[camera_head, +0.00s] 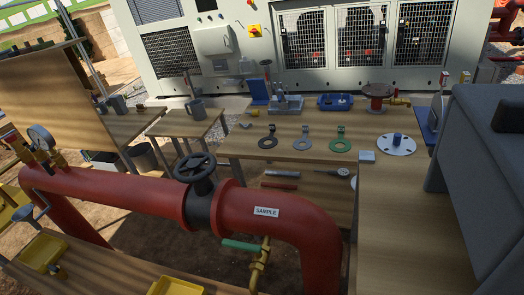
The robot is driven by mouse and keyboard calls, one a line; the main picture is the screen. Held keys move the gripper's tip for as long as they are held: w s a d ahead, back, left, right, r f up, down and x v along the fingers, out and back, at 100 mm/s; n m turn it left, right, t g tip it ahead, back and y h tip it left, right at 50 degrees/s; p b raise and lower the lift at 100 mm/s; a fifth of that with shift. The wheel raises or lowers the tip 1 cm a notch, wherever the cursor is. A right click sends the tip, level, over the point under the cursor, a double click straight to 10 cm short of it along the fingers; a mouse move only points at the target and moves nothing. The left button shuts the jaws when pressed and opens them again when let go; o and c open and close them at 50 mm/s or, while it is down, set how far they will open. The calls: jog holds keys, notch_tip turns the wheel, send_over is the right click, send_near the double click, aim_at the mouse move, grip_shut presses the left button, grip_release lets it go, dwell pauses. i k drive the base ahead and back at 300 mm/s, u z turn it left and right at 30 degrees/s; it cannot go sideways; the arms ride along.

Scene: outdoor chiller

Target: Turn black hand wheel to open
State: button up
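The black hand wheel (195,167) sits on top of a black valve body (202,203) in the red pipe (120,192), left of the picture's middle. The wheel is seen from above at a slant, with its rim and spokes showing and nothing touching it. Right of the valve, the pipe carries a white "SAMPLE" label (265,211) and bends downward. I cannot tell from this view how far the valve is open.
A yellow valve with a green lever (241,245) hangs below the pipe. A pressure gauge (41,137) stands at its left end. Wooden tables with gaskets, a flange (397,144) and tools stand behind. Space above the wheel looks clear.

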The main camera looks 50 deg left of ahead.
aim_at(194, 166)
jog(key=z, duration=2.05)
jog(key=k, duration=1.85)
jog(key=u, duration=2.6)
jog(key=i, duration=0.95)
jog(key=u, duration=0.05)
